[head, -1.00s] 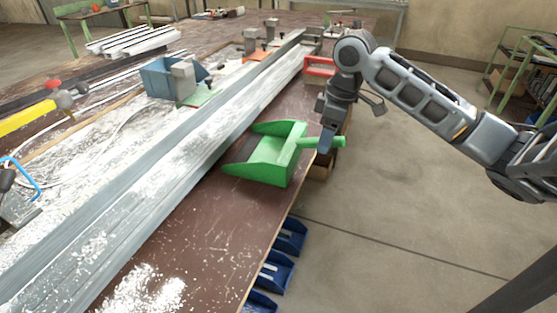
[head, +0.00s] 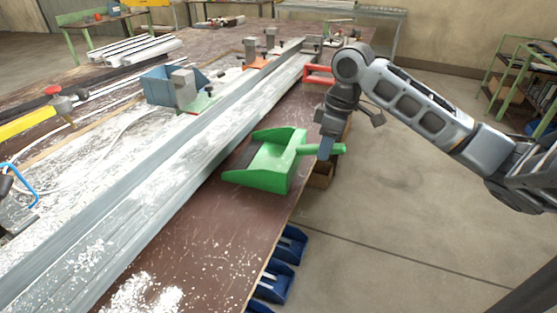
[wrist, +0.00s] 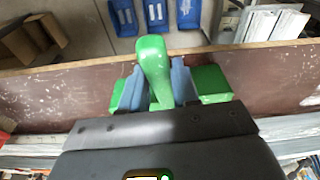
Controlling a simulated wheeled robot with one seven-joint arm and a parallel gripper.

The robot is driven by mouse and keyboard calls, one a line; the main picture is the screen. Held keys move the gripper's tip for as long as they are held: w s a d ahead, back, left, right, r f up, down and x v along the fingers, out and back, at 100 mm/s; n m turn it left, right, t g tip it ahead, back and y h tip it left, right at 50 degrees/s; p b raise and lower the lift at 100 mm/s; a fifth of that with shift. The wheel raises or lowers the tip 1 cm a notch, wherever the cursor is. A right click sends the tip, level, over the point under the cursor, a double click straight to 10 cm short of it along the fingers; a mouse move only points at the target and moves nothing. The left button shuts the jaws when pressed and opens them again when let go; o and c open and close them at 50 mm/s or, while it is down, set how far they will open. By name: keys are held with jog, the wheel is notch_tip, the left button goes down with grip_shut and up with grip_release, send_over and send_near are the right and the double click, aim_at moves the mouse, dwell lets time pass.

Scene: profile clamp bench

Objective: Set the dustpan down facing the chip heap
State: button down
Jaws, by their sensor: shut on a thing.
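The green dustpan (head: 268,178) is over the brown bench edge strip beside the long metal profile (head: 175,165). Its open mouth points left toward the profile, and its handle (head: 339,149) points right, past the bench edge. My gripper (head: 325,150) is shut on the handle; in the wrist view the handle (wrist: 153,60) lies between the two blue-grey fingers, and parts of the pan (wrist: 211,84) show on both sides. I cannot tell whether the pan touches the bench. The pale chip heap (head: 145,296) lies on the bench at the bottom left, in front of the dustpan.
Blue bins (head: 276,281) hang below the front edge. Clamps (head: 187,92) stand along the profile. The brown strip between the dustpan and the chip heap has only scattered chips.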

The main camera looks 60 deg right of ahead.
jog(key=shift+r, duration=0.1)
notch_tip(320, 180, up, 12)
jog(key=p, duration=0.9)
jog(key=shift+a, duration=0.1)
